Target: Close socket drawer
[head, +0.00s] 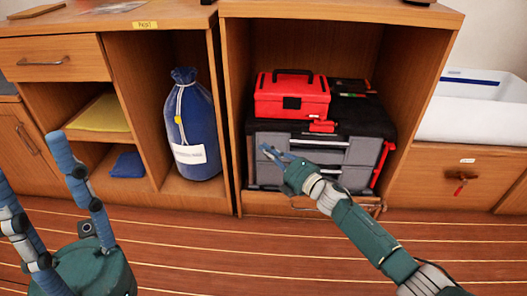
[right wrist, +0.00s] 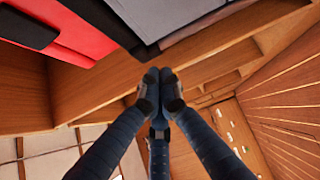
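A grey tool chest (head: 355,178) with a black top stands in the open right-hand cabinet bay. Its front has stacked grey drawers; an upper drawer front (head: 350,154) shows a pale handle strip. I cannot tell how far any drawer stands out, nor which is the socket drawer. My right gripper (head: 268,152) is in front of the chest's left half, covering part of it. In the right wrist view its fingertips (right wrist: 160,76) meet with nothing between them, below a grey surface (right wrist: 215,20). My left gripper (head: 30,162) is at the lower left, fingers spread and empty.
A red toolbox (head: 291,95) sits on the chest. A blue bag (head: 193,125) stands in the bay to the left, beside shelves with a yellow item (head: 100,113) and blue cloth (head: 128,165). A closed wooden drawer (head: 455,180) is at right.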

